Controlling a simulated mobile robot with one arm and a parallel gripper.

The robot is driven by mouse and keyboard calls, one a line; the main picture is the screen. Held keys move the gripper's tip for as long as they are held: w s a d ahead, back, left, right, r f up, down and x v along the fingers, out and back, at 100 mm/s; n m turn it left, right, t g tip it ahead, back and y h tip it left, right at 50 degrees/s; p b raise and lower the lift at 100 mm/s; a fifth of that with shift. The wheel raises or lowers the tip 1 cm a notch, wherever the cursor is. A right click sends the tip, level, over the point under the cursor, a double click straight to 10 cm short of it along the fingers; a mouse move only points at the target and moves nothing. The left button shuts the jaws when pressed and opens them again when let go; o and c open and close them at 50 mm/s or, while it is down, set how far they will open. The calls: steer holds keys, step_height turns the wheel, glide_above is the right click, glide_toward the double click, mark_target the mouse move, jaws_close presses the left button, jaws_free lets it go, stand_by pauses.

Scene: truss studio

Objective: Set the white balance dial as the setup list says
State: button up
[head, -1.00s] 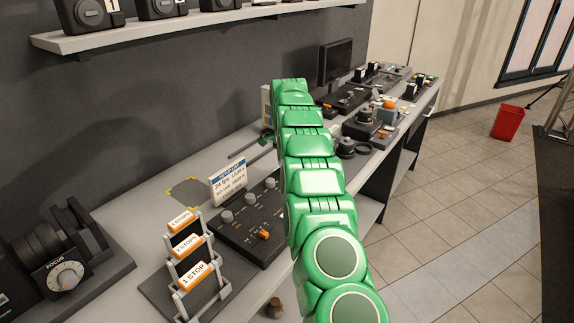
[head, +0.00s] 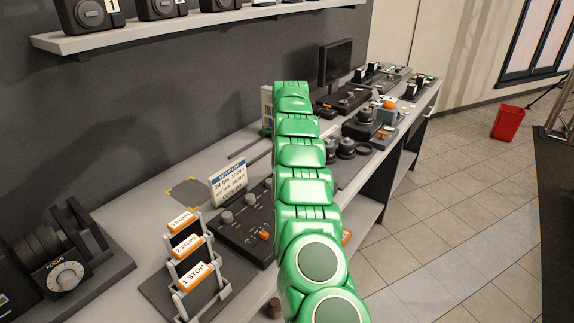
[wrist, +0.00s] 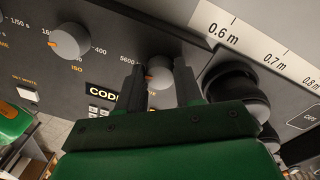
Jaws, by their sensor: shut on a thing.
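In the wrist view, my gripper (wrist: 160,82) has its two dark fingers on either side of a grey dial (wrist: 160,70) with an orange mark, beside the label 5600. I take it for the white balance dial; the fingers are shut on it. The mark shows at the dial's left; its exact setting is hard to tell. The setup list (head: 228,182) stands upright behind the dark knob panel (head: 232,238) in the head view. In the head view my arm hides the gripper.
The ISO dial (wrist: 70,41) is left of the gripped dial in the wrist view. A dark round knob (wrist: 238,90) and a white distance scale (wrist: 265,45) are close on the right. A 1 STOP rack (head: 190,265) stands at the bench's near end.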

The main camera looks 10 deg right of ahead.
stand_by(0.4)
steer(key=o, duration=1)
